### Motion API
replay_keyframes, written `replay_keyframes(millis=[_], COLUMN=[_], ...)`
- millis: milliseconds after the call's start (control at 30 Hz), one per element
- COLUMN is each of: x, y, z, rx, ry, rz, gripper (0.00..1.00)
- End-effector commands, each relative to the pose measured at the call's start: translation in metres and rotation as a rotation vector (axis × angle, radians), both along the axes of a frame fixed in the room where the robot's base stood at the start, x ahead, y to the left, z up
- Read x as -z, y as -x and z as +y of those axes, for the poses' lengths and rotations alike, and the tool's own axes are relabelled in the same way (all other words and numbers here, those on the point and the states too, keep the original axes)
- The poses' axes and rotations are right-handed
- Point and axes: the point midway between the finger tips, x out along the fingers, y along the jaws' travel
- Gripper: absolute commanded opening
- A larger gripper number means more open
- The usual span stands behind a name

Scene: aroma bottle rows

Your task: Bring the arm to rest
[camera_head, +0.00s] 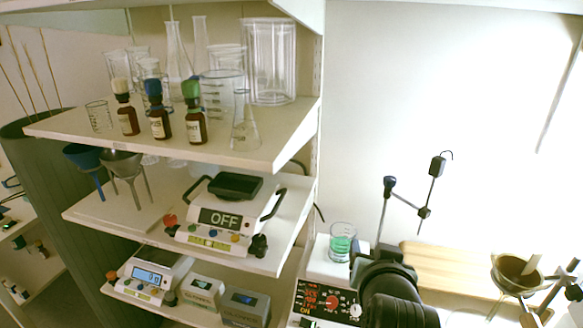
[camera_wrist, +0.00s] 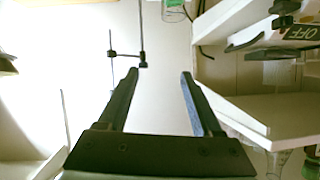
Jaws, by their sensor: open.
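My gripper (camera_wrist: 160,73) shows in the wrist view with its two dark fingers apart and nothing between them. In the head view, my dark arm (camera_head: 392,296) stands at the lower middle, in front of the bench and right of the shelves; I cannot make out the fingertips there. Three brown bottles stand upright in a row on the top shelf (camera_head: 262,150), away from my arm: one with a white cap (camera_head: 127,118), one with a blue cap (camera_head: 158,122) and one with a green cap (camera_head: 194,125).
Clear glassware (camera_head: 268,62) stands behind the bottles. A device reading OFF (camera_head: 222,218) sits on the middle shelf. A beaker of green liquid (camera_head: 342,243) stands on a hot plate (camera_head: 326,303) close to my arm. A thin stand (camera_head: 383,215) rises behind it. A funnel (camera_head: 515,272) stands at right.

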Motion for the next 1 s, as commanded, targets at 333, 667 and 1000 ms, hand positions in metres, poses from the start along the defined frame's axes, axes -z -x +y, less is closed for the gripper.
replay_keyframes(millis=[333,667,1000], x=[-0.254,-0.385,-0.397], y=[0.039,0.148,0.164], z=[0.079,0.133,0.139], rx=[-0.086,-0.134,-0.139], ry=[0.199,0.268,0.272], rz=[-0.712,-1.197,-1.257], gripper=[0.67,0.67,0.67])
